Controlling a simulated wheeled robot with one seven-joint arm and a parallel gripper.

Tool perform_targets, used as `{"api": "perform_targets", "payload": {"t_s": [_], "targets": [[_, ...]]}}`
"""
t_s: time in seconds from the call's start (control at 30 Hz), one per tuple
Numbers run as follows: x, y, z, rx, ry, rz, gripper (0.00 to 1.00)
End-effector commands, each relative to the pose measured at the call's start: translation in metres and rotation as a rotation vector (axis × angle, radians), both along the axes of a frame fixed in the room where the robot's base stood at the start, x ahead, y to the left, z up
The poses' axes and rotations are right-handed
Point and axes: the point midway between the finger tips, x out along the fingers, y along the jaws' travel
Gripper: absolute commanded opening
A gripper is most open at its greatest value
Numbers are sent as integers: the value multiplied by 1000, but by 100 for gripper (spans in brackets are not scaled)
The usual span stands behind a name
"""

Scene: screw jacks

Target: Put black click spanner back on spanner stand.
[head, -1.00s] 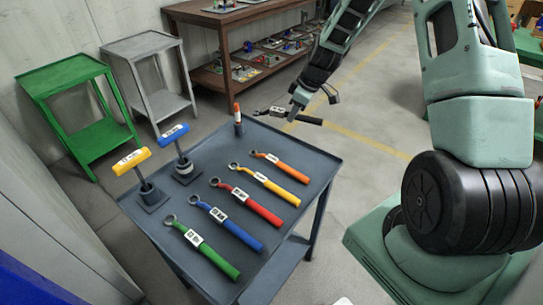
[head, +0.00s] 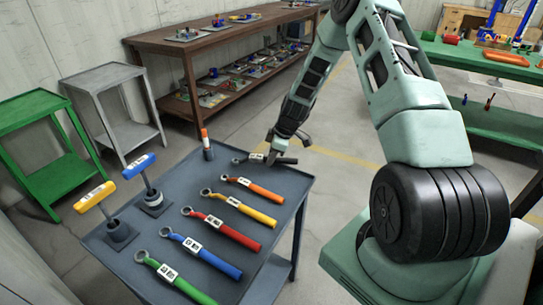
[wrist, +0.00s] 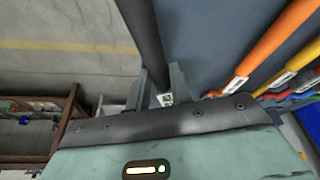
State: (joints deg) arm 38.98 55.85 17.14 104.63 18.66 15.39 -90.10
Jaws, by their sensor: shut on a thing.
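The black click spanner (head: 286,161) is at the far end of the dark blue-grey table (head: 150,240) that holds the other spanners, apparently the spanner stand. It lies roughly level beyond the orange spanner, ring to the left and handle to the right. My gripper (head: 271,157) is shut on its middle, near the white label. In the wrist view the black handle (wrist: 146,35) runs up from between my fingers (wrist: 160,88), by the table's edge. I cannot tell whether the spanner touches the tabletop.
Orange (head: 252,189), yellow (head: 246,211), red (head: 229,231), blue (head: 208,255) and green (head: 180,283) spanners lie in a row. An orange-topped tool (head: 206,140) and blue (head: 139,165) and yellow (head: 94,196) T-handles stand on the left. A brown shelf (head: 210,35) is behind.

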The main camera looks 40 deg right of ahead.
Motion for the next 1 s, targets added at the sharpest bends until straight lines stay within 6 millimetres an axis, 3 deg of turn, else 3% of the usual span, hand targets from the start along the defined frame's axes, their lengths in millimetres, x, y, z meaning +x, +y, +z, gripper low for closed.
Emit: {"api": "perform_targets", "payload": {"t_s": [0.73, 0.77, 0.83, 1.0], "targets": [[0, 0, -14, 0, 0, 0, 0], [-1, 0, -15, 0, 2, -1, 24], [-1, 0, -16, 0, 3, 0, 43], [-1, -1, -17, -2, 2, -2, 43]]}}
